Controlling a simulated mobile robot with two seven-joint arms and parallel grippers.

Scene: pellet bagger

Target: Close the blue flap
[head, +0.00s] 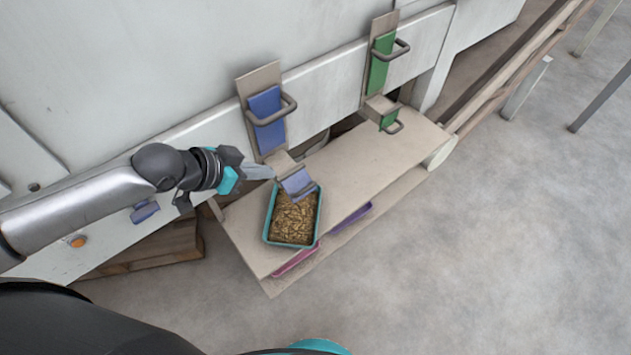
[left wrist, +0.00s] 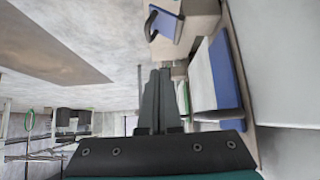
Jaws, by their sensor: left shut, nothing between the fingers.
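The blue flap (head: 297,183) hangs at the mouth of a beige spout, below a taller blue panel (head: 265,112) with a dark handle. The flap is tilted outward over a teal tray (head: 266,226) filled with brown pellets. In the left wrist view the blue flap (left wrist: 167,6) with its dark handle is at the top, and the blue panel (left wrist: 224,75) is at the right. My left gripper (head: 271,172) is shut and empty, its fingertips just left of the spout and flap; whether they touch cannot be told. Its fingers also show in the wrist view (left wrist: 160,75). My right gripper is not in view.
A beige shelf (head: 355,160) carries the tray; pink (head: 295,261) and purple (head: 350,218) items sit below it. A second spout with a green panel (head: 379,65) and green flap (head: 388,121) stands to the right. A wooden pallet (head: 150,250) lies at lower left.

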